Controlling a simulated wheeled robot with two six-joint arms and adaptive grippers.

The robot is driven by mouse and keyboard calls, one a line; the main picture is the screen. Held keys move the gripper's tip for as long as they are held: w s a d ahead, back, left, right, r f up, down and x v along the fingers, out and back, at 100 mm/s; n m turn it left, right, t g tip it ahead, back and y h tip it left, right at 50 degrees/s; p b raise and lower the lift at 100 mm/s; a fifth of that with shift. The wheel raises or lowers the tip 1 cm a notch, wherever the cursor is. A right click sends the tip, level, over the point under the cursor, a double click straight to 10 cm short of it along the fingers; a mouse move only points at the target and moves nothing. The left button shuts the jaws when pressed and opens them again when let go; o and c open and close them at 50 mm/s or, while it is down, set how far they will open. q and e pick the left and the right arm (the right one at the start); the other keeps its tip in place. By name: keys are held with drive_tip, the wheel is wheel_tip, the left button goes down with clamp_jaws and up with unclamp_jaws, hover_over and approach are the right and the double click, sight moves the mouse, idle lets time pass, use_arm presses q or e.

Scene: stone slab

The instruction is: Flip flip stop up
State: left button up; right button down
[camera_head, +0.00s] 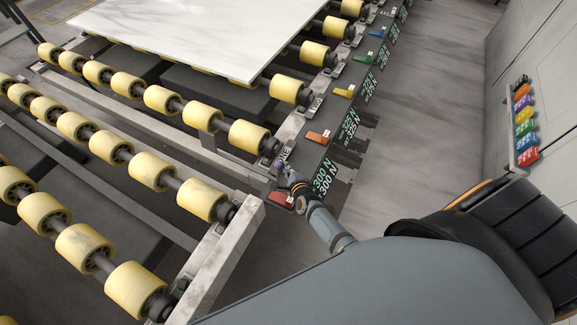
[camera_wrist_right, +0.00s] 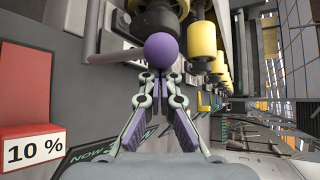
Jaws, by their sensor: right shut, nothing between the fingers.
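A purple ball knob (camera_wrist_right: 165,50) sits at the end of a grey rod (camera_wrist_right: 112,57) that runs to the left in the right wrist view; I take it as the flip stop's handle. In the head view the purple knob (camera_head: 278,164) is small, at the near end of the roller rail. My right gripper (camera_head: 284,174) is right beside it. In the wrist view the right gripper's fingertips (camera_wrist_right: 161,76) are together just below the knob, with nothing held. Whether they touch it is unclear. My left gripper is not in view.
Yellow rollers (camera_head: 201,117) on dark shafts fill the left. A white slab (camera_head: 205,35) lies on them. Coloured blocks, including red (camera_head: 282,199) and orange (camera_head: 317,137), line the rail. A red block marked 10 % (camera_wrist_right: 33,146) is left in the wrist view. Open floor lies right of the rail.

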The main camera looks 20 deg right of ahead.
drive_tip(key=shift+s+a+r+n+t+h+b, duration=0.1)
drive_tip(key=shift+s+a+n+t+h+b, duration=0.65)
drive_tip(key=shift+b, duration=0.9)
drive_tip(key=shift+w, duration=0.1)
drive_tip(key=shift+r, duration=0.1)
